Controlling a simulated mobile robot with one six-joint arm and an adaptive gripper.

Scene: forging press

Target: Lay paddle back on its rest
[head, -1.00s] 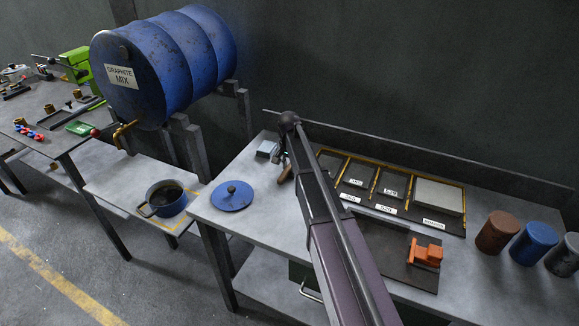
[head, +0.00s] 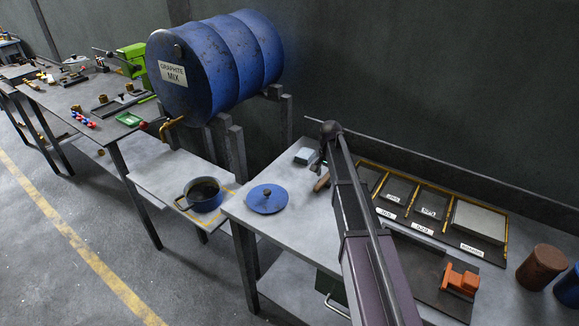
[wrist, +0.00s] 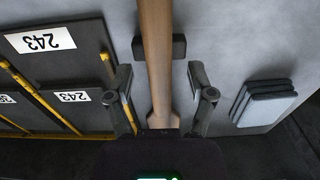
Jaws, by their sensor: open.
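The paddle (wrist: 156,40) has a long wooden handle that runs up the middle of the wrist view. It lies across a dark rest block (wrist: 179,46), which shows on both sides of the handle. My gripper (wrist: 161,76) is open, with one finger on each side of the handle and a gap to both. In the head view, a short wooden end of the paddle (head: 322,182) shows beside my gripper (head: 322,163) on the near bench. My arm hides most of the paddle there, and its far end is out of the wrist view.
A small grey stacked block (wrist: 265,103) sits right of the gripper in the wrist view. Labelled dark trays (head: 433,203) line the bench's back. A blue lid (head: 267,198), an orange item (head: 460,279) and canisters (head: 541,267) stand around. The bench front near the lid is clear.

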